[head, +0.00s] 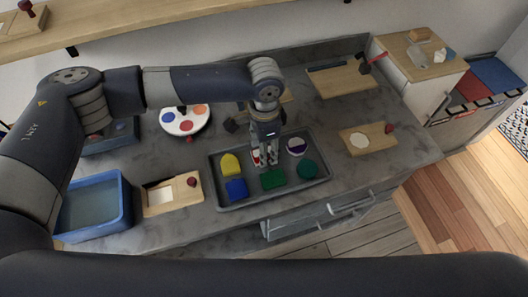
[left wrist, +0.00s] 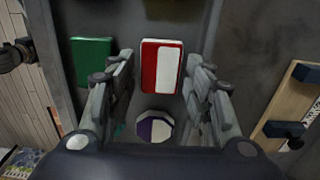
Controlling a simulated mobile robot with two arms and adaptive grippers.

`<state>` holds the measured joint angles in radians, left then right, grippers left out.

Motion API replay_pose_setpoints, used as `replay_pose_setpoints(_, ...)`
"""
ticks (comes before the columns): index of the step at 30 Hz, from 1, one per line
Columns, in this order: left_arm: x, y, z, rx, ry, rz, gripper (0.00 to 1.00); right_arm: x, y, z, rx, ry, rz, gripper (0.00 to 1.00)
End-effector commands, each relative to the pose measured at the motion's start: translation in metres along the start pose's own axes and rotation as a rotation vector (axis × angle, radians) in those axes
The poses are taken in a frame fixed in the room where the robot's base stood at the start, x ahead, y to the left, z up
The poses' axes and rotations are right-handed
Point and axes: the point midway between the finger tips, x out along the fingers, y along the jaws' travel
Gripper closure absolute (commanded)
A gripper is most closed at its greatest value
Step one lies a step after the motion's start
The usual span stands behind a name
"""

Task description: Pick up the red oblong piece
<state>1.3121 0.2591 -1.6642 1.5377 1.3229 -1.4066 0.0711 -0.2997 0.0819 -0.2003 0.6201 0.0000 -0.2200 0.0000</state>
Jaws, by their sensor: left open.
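The red oblong piece, with a white patch on its face, lies in the grey tray (head: 222,197). In the left wrist view the red oblong piece (left wrist: 149,67) is upright in the picture, just beyond and between the fingertips. My left gripper (head: 265,160) points down over the middle of the tray, largely covering the piece in the head view. In the left wrist view my left gripper (left wrist: 160,75) is open, with nothing visibly held. My right gripper is not in view.
Close by in the tray are a purple-and-white piece (head: 296,146), a green block (head: 273,179), a blue block (head: 236,189), a yellow piece (head: 230,164) and a green round piece (head: 307,168). A blue bin (head: 126,207) stands at left, a wooden board (head: 368,138) at right.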

Motion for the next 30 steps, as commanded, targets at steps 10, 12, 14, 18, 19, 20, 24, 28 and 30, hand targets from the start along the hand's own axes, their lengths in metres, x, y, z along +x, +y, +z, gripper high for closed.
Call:
replay_pose_setpoints(10, 0.014, 0.0, 0.001, -0.001, 0.001, 0.0, 0.53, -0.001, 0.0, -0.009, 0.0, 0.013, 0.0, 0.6)
replay_pose_setpoints(12, 0.014, 0.0, 0.001, -0.001, 0.0, 0.0, 0.62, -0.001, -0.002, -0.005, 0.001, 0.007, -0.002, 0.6)
replay_pose_setpoints(14, 0.014, 0.0, 0.001, 0.0, 0.0, 0.0, 0.76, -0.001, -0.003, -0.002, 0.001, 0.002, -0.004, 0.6)
replay_pose_setpoints(18, 0.013, 0.0, 0.001, -0.001, 0.0, 0.0, 0.9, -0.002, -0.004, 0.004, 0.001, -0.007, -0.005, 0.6)
replay_pose_setpoints(19, 0.013, 0.0, 0.001, 0.0, 0.001, 0.0, 0.9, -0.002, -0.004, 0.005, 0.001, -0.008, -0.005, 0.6)
replay_pose_setpoints(20, 0.013, 0.0, 0.001, 0.0, 0.001, 0.0, 0.9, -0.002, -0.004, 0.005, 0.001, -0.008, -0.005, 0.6)
replay_pose_setpoints(24, 0.013, 0.0, 0.001, -0.001, 0.001, 0.0, 0.9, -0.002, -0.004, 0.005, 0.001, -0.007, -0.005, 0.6)
replay_pose_setpoints(28, 0.01, -0.001, 0.001, 0.0, 0.001, -0.001, 0.9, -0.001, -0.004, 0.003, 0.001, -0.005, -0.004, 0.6)
replay_pose_setpoints(30, 0.006, -0.001, 0.0, 0.0, 0.002, -0.001, 0.9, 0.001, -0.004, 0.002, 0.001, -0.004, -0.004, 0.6)
